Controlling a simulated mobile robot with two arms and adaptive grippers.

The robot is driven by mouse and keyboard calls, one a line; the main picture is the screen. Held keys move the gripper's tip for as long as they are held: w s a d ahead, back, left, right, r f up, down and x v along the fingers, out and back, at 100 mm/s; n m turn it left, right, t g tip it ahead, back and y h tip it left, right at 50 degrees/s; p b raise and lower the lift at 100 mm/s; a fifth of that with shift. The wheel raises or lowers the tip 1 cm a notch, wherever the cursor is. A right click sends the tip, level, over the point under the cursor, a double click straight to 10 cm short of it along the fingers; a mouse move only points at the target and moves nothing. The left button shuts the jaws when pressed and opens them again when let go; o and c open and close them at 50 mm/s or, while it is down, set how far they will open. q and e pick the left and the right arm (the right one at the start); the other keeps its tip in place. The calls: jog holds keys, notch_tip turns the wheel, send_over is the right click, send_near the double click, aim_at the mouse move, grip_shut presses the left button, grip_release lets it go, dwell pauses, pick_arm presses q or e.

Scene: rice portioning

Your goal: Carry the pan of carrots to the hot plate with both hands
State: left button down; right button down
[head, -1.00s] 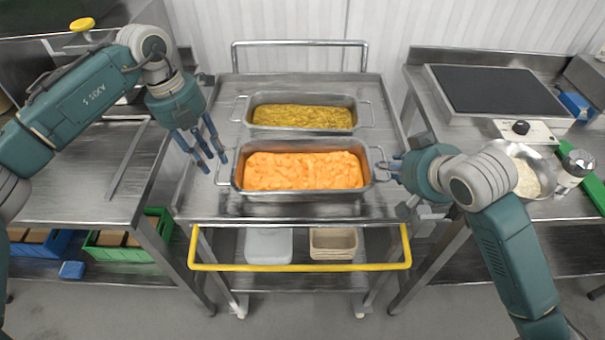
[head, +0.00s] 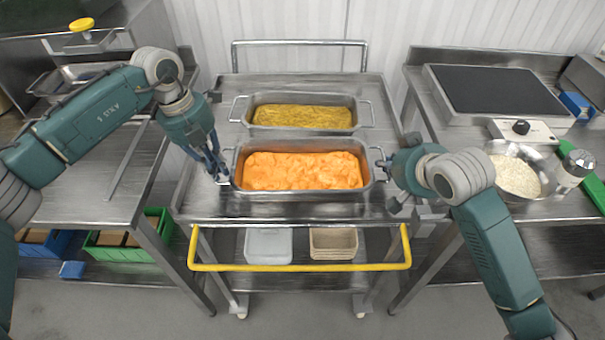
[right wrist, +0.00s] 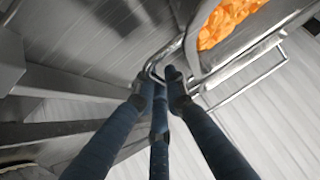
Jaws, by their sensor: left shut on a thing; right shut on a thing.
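The pan of carrots (head: 300,194) stands on the trolley top, filled with orange carrots (head: 305,170). My left gripper (head: 221,176) is shut on the pan's left handle. My right gripper (head: 384,166) is shut on its right handle; the right wrist view shows my blue fingers (right wrist: 162,75) around the handle bar, with the pan (right wrist: 240,45) just beyond. The fingers partly hide both handles. The hot plate (head: 495,92), with a black top, sits on the right-hand table.
A second pan (head: 302,129) with yellow-brown food stands behind the carrots on the trolley (head: 330,212). On the right table are a control box with a knob (head: 522,128), a bowl of rice (head: 517,170) and a shaker (head: 573,172). The hot plate top is clear.

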pick_arm(q)
jog(key=shift+d+r, duration=0.1)
jog(key=shift+d, duration=0.1)
pick_arm(e)
jog(key=shift+s+a+f, duration=0.15)
jog(key=shift+a, duration=0.15)
